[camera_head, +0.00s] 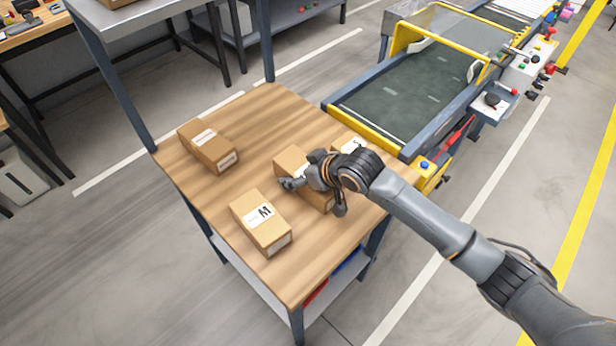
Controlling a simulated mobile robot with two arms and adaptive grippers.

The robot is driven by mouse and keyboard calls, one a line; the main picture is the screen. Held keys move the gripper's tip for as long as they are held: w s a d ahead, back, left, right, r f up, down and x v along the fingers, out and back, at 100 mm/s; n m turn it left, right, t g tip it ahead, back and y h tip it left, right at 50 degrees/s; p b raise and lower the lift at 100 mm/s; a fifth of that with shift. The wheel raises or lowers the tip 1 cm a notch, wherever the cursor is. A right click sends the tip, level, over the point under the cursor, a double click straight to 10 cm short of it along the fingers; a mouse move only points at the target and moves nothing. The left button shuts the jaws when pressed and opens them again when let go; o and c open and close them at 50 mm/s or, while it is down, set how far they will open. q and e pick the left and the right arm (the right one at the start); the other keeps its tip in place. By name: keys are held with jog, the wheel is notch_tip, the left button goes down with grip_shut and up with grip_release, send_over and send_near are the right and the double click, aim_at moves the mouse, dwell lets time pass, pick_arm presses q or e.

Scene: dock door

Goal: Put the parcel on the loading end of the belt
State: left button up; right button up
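Several cardboard parcels sit on a wooden-topped table (185,192). One parcel (287,160) is under my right gripper (315,197), which hides much of it. My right gripper's fingers are spread apart at this parcel; I cannot tell whether they press on it. Another parcel (260,222) with a white label lies nearer the front, and one (207,146) lies at the left. One more (346,143) shows partly behind my wrist. The belt (400,92) is dark and bare, with its yellow-edged near end (368,131) close to the table's far right edge. My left gripper is out of view.
A yellow guard frame (404,37) stands over the belt farther back. A control box with buttons (523,68) runs along the belt's right side. Table posts rise at the left (112,85) and back (265,40).

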jog(key=c, duration=1.1)
